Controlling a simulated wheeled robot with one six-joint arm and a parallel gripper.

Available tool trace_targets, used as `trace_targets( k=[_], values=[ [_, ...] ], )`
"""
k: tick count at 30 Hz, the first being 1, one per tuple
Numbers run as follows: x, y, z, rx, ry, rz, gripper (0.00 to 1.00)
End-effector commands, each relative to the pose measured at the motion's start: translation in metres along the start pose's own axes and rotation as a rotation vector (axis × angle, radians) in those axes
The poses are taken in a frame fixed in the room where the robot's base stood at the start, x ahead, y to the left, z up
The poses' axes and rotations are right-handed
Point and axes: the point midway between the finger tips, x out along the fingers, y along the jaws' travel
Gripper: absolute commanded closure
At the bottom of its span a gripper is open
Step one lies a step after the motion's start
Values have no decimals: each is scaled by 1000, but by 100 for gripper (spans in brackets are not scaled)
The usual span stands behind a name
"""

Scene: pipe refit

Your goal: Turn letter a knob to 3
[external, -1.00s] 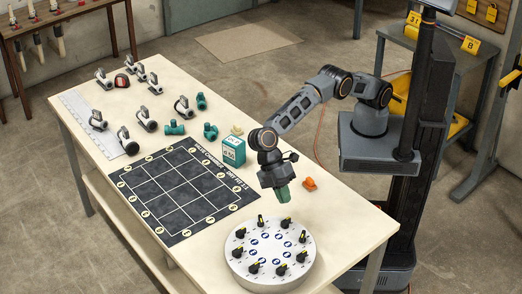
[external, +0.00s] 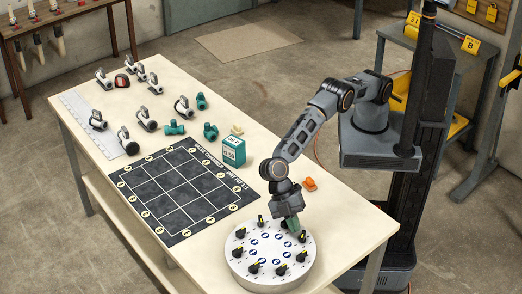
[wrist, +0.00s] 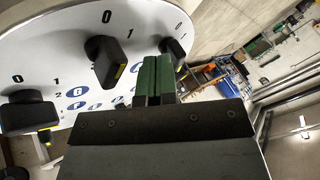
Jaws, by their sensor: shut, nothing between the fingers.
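A round white dial board (external: 268,250) lies on the near end of the table. Several black knobs with yellow marks ring its top, around blue letter discs. The letters are too small or tilted to read surely, so I cannot tell which knob is letter a. My gripper (external: 293,224) is over the board's far right edge, close to a knob there. In the wrist view my gripper's green fingers (wrist: 153,80) are shut and empty. A black knob (wrist: 109,62) stands just left of them, with 0 and 1 printed around it. Contact is not clear.
A teal box (external: 233,151) and an orange piece (external: 310,184) stand beyond the board. A dark grid mat (external: 180,195) lies to the left. Pipe fittings and valves stand at the table's far end. The table is bare right of the board.

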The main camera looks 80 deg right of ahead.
Motion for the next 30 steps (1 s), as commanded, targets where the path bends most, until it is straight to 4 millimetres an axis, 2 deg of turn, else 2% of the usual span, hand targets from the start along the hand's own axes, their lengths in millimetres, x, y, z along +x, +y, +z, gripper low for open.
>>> trace_targets(
  k=[5, 19, 30],
  values=[
    [7, 0, 0, 0, -1, -1, 100],
    [10, -1, 1, 13, 7, 7, 100],
    [18, -12, 6, 160, 86, 85, 100]
  ],
)
